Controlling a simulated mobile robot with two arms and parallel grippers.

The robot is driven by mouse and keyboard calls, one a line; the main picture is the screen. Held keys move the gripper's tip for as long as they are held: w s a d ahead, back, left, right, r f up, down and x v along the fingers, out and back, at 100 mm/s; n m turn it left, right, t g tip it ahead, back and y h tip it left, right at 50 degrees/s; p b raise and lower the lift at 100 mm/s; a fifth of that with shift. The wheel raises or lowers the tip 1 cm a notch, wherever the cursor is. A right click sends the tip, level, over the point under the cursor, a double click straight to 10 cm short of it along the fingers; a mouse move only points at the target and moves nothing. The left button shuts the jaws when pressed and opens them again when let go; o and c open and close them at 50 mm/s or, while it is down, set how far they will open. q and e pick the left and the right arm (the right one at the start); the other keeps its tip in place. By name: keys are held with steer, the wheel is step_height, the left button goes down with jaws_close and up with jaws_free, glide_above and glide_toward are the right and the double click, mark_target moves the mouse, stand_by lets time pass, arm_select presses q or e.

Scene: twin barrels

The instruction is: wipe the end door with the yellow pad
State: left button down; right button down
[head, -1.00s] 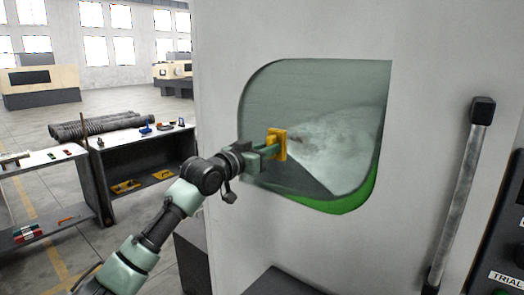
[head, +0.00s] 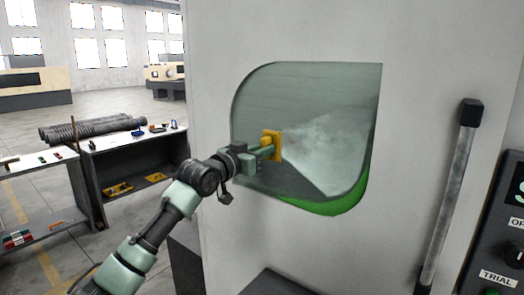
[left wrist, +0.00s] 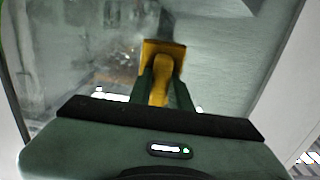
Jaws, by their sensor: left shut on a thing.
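The end door is the pale machine panel with a rounded window (head: 325,110). A whitish smear covers the middle and right of the glass; the left and lower parts look clearer. My left gripper (head: 262,150) is shut on the yellow pad (head: 276,145) by its handle. The pad's flat face is at the glass, left of the smear; I cannot tell whether it touches. The left wrist view shows the pad (left wrist: 163,50) between the fingers of my left gripper (left wrist: 162,88), with a smudged area to its left. My right gripper is not in view.
A grey vertical handle bar (head: 452,195) and a dark control panel (head: 497,235) are at the right.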

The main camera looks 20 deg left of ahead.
arm_select(q)
steer(key=shift+p+x, duration=0.35)
steer(key=shift+x, duration=0.45)
